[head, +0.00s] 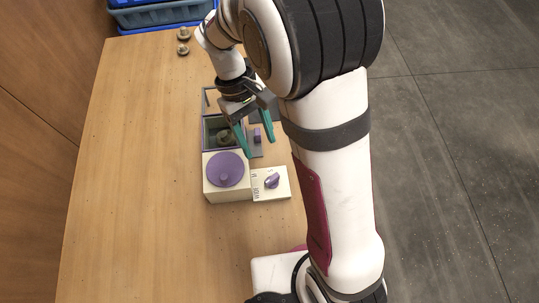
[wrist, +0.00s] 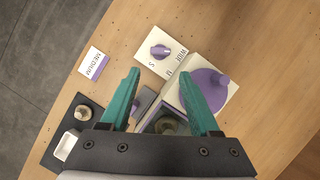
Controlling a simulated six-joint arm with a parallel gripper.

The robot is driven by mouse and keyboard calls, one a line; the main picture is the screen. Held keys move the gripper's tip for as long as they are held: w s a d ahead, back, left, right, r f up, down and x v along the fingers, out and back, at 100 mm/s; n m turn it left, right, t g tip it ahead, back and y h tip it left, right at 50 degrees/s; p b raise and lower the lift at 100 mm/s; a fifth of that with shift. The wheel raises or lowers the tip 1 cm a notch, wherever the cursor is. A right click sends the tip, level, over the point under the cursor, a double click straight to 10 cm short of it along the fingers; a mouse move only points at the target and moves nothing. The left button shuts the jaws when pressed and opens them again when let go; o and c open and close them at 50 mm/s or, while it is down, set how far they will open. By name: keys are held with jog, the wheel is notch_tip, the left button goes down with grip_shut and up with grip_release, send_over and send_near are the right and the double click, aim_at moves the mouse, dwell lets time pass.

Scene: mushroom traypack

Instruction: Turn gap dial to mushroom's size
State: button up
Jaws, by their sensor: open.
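A mushroom (head: 224,137) sits in the machine's dark compartment. A white card (wrist: 94,62) reads "MEDIUM".
A purple disc with a knob (head: 226,170) tops the cream box left of the dial. A small purple lever (head: 257,134) stands beside the compartment. A dark tray (wrist: 50,160) holds another mushroom (wrist: 82,113) and a white dish (wrist: 68,143).

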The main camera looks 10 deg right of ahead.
aim_at(271, 177)
jog(key=x, duration=1.1)
jog(key=shift+s+d+f, duration=0.1)
jog(key=shift+s+f, duration=0.05)
jog(key=shift+f, duration=0.2)
jog(key=shift+c, duration=0.3)
grip_shut()
